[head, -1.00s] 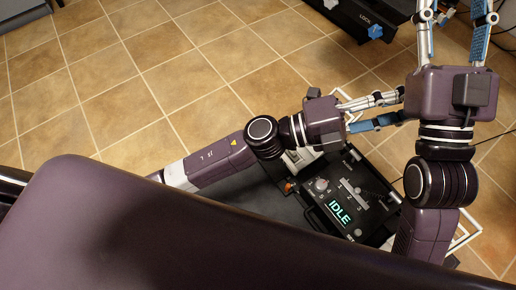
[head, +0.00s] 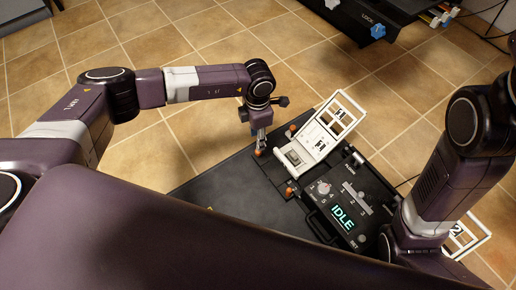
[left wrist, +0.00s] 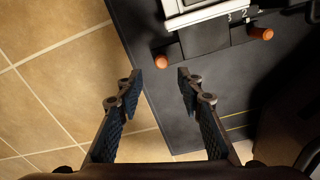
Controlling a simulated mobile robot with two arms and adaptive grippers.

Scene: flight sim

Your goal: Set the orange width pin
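Small orange pins stand on the black board (head: 215,185) around a white device (head: 313,140). One pin (head: 291,130) is behind, one (head: 260,152) is at the left and one (head: 290,192) is nearer the console; I cannot tell which is the width pin. My left gripper (head: 259,140) points down close to the left pin. In the left wrist view its fingers (left wrist: 158,78) are open and empty, with one orange pin (left wrist: 161,61) just beyond the tips and another (left wrist: 261,33) farther right. My right arm shows at the right, but its gripper is out of view.
A black console (head: 350,195) with knobs, a slider and a display (head: 343,216) reading IDLE adjoins the device. A white frame (head: 467,236) stands at the lower right. A black unit (head: 372,18) marked LOCK is at the back. Tiled floor (head: 185,140) is open on the left.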

